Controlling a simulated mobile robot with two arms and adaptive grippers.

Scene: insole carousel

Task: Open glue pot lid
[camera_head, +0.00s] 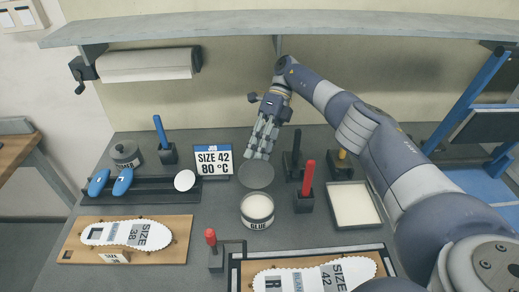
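The glue pot (257,211), a white round pot labelled GLUE, stands on the dark bench in the middle. Its top looks open, with a pale surface inside a dark rim. A dark grey round disc (256,175), which looks like its lid, shows just behind the pot, apart from the pale opening. I cannot tell whether it is hinged or loose. My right gripper (259,154) reaches down from above, with its fingertips at the disc's far edge. I cannot tell whether they touch or grip it. My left gripper is out of view.
A black holder with a red handle (307,178) and a pale tray (353,205) stand right of the pot. A red-knobbed clamp (210,237) and insole boards are in front. A shelf (300,24) hangs above.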

